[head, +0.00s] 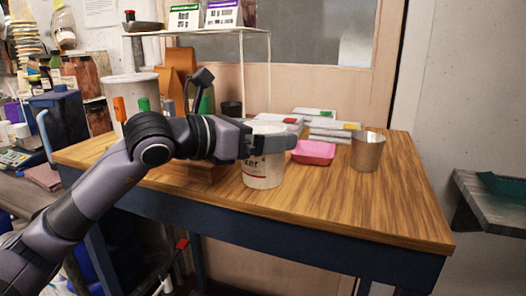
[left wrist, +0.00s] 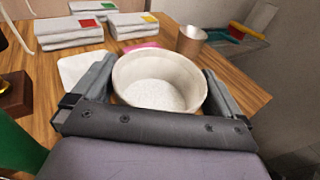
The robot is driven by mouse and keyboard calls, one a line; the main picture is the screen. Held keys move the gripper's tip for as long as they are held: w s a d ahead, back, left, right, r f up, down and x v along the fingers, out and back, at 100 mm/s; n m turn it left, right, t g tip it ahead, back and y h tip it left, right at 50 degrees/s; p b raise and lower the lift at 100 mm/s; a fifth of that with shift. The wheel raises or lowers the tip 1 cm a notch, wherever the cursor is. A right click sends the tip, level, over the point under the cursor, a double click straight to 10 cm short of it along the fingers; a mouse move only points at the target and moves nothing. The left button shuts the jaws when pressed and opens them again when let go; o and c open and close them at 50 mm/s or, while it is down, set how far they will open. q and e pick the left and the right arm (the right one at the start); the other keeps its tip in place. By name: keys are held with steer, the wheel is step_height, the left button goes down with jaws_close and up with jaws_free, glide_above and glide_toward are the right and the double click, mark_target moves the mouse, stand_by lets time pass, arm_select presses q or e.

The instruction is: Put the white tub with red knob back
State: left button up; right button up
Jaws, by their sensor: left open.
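A white tub (head: 263,174) with dark and red print stands upright on the wooden table (head: 345,205) near its front edge. In the left wrist view the tub (left wrist: 158,72) has an open top, with white grains inside. I see no red knob on it. My left gripper (head: 268,143) is open at rim height, with one finger on each side of the tub. In the left wrist view the gripper (left wrist: 158,85) spans the tub; I cannot tell whether the fingers touch it. The tub's far side is hidden in the head view. My right gripper is not in view.
A pink dish (head: 313,152) and a metal cup (head: 368,152) stand to the right of the tub. White packets (head: 335,132) lie behind. A wire shelf (head: 242,33) rises at the back. A large white bucket (head: 125,88) stands at left. The table's right front is clear.

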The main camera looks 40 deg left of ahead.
arm_select(q)
steer(key=c, duration=0.8)
steer(key=shift+c, duration=0.5)
steer(key=shift+r, duration=0.15)
